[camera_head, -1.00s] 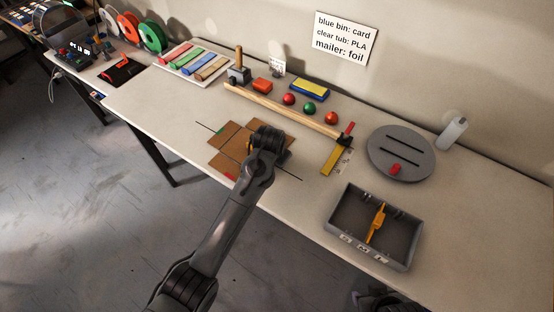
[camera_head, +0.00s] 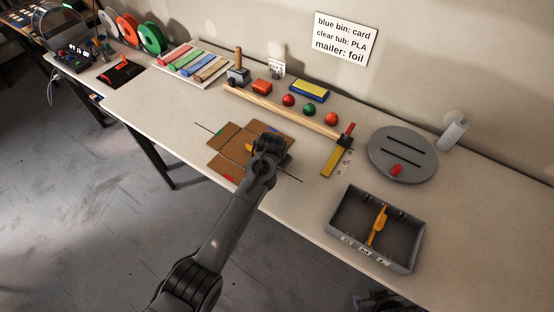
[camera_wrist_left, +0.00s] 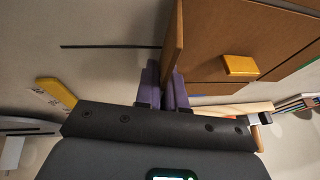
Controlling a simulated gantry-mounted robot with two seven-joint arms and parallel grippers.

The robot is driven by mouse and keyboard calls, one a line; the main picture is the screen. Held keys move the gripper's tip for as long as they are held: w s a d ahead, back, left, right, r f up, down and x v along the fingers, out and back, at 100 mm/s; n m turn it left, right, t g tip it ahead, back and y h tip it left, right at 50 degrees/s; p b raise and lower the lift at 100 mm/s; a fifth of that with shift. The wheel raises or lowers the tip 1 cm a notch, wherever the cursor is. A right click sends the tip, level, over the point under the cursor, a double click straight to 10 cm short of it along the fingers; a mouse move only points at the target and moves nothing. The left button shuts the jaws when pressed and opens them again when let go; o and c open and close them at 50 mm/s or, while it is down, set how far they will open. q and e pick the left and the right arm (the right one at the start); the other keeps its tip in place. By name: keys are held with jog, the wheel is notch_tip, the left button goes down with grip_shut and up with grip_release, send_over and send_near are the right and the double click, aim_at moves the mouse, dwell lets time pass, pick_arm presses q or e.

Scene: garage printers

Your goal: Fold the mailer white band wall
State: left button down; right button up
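The brown cardboard mailer (camera_head: 232,152) lies on the bench with flaps spread, with green, blue and red marks at its edges. My left gripper (camera_head: 268,148) is over its right side and hides much of that side. In the left wrist view the purple fingertips (camera_wrist_left: 164,88) are close together, one on each side of an upright cardboard wall (camera_wrist_left: 173,38), and appear shut on it. No white band shows on it. A yellow block (camera_wrist_left: 240,66) is on the mailer's inner face. Part of my right gripper (camera_head: 368,300) shows at the bottom edge; its fingers are unclear.
A grey bin (camera_head: 416,240) with an orange tool (camera_head: 377,226) stands to the right. A wooden strip (camera_head: 285,112), several balls, a yellow square (camera_head: 334,163) and a round grey plate (camera_head: 428,160) lie beyond. The bench front-left is clear.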

pick_arm(q)
jog(key=shift+r+p, duration=0.15)
jog(key=shift+p, duration=0.25)
jog(key=shift+s+d+t+y+p, duration=0.1)
jog(key=shift+d+t+y+p, duration=0.15)
jog(key=shift+y+p, duration=0.5)
jog(key=shift+s+d+m+t+y+p, duration=0.2)
jog(key=shift+m+t+y+p, duration=0.15)
jog(key=shift+p, duration=0.3)
jog(key=shift+d+f+t+y, duration=0.2)
jog(key=shift+f+t+y, duration=0.2)
jog(key=shift+y, duration=0.1)
jog(key=shift+s+d+f+m+t+y, duration=0.2)
jog(key=shift+f+m+t+y, duration=0.05)
jog(key=shift+t+y, duration=0.3)
jog(key=c, duration=1.3)
grip_release()
